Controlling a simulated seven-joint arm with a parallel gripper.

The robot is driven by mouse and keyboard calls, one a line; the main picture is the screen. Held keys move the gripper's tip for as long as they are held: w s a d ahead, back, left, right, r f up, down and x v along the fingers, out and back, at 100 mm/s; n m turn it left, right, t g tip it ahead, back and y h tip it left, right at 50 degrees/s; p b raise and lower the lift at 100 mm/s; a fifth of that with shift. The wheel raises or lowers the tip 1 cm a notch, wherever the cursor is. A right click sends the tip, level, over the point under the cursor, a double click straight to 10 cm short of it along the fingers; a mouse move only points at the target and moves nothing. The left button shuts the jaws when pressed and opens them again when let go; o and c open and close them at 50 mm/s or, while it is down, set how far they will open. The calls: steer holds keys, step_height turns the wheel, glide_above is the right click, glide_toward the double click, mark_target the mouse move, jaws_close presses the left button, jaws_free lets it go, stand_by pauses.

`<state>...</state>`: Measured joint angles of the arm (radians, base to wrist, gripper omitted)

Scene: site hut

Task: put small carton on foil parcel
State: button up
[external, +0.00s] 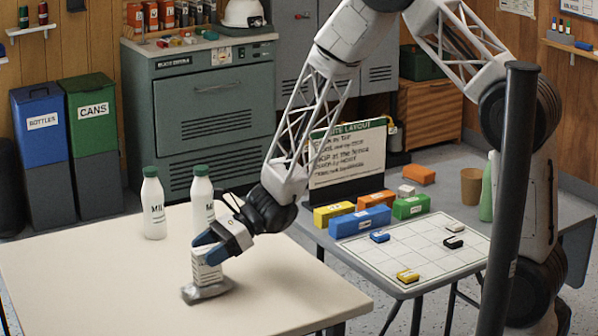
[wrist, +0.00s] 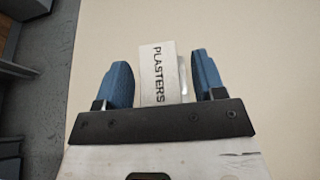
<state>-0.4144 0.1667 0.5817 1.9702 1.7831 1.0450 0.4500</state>
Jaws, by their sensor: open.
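The small carton (external: 206,267) is white with dark print and stands upright on the foil parcel. In the wrist view the carton (wrist: 157,75) reads "PLASTERS". The foil parcel (external: 206,292) is a flat, crumpled silver pack lying on the cream table; a sliver of it (wrist: 183,76) shows beside the carton in the wrist view. My gripper (external: 213,247) is around the top of the carton with its blue fingers apart. In the wrist view the fingers of my gripper (wrist: 160,66) stand either side of the carton, with visible gaps.
Two milk bottles (external: 154,207) (external: 202,193) with green caps stand behind the gripper on the cream table (external: 90,265). The table's front and left are clear. At right, a grey table holds a grid board (external: 415,250), coloured boxes (external: 360,221) and a sign (external: 347,155).

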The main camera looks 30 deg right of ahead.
steer(key=v, duration=1.1)
steer(key=shift+d, duration=0.2)
steer(key=shift+r, duration=0.1)
stand_by(0.6)
steer(key=s+d+r+n+t+h, duration=0.1)
steer(key=s+d+r+n+h, duration=0.5)
steer(key=s+d+r+n, duration=0.3)
steer(key=s+d+r+n+t+h, duration=0.1)
steer(key=s+d+r+n+h, duration=0.6)
steer(key=s+d+r, duration=0.8)
steer(key=s+d+n, duration=0.1)
steer(key=s+d, duration=0.2)
steer(key=d, duration=0.4)
steer(key=shift+s+n+t+h, duration=0.25)
steer(key=shift+n+t+h, duration=0.05)
steer(key=shift+n, duration=0.1)
steer(key=shift+d, duration=0.15)
